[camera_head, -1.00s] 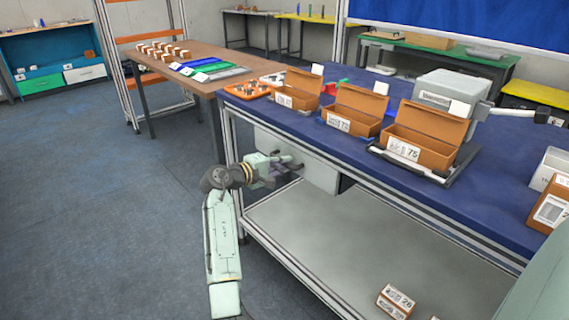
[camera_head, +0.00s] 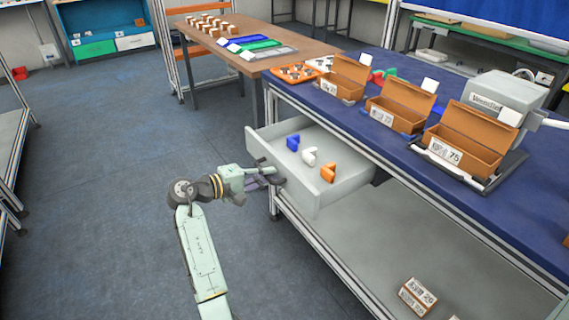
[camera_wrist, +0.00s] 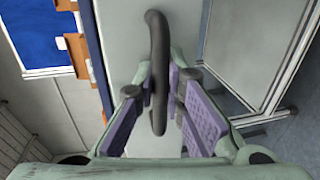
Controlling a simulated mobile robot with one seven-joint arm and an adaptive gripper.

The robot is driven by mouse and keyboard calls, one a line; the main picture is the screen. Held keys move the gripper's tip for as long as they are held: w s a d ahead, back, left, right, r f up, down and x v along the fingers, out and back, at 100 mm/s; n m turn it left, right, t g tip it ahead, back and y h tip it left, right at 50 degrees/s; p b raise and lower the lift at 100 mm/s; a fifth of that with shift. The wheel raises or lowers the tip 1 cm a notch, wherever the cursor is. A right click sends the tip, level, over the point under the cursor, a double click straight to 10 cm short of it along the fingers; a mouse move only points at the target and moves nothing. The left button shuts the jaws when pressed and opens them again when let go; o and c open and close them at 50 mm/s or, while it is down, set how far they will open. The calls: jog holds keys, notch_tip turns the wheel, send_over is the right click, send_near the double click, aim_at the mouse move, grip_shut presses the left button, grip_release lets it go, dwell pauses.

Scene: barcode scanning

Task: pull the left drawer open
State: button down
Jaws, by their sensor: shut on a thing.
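The left drawer (camera_head: 318,200) is a light grey box under the blue-topped table, and it stands pulled out from the table's front. Inside it lie a blue piece (camera_head: 293,142), a white piece (camera_head: 309,155) and an orange piece (camera_head: 328,172). My gripper (camera_head: 268,178) is at the drawer's front. In the wrist view its purple-padded fingers (camera_wrist: 168,108) are closed around the dark curved drawer handle (camera_wrist: 158,60). The drawer front (camera_wrist: 125,35) fills the area behind the handle.
On the blue tabletop (camera_head: 345,115) stand several open brown boxes (camera_head: 400,103) and a grey device (camera_head: 505,95). A small labelled box (camera_head: 418,297) lies on the lower shelf (camera_head: 365,245). A brown table (camera_head: 285,40) stands behind. The floor to the left is clear.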

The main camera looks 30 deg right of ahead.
jog(key=shift+f+v, duration=0.15)
jog(key=shift+v, duration=0.7)
jog(key=shift+f+v, duration=0.2)
jog(key=shift+v, duration=0.6)
jog(key=shift+a, duration=0.1)
jog(key=c, duration=1.9)
grip_release()
jog(key=shift+c, duration=0.2)
jog(key=v, duration=1.2)
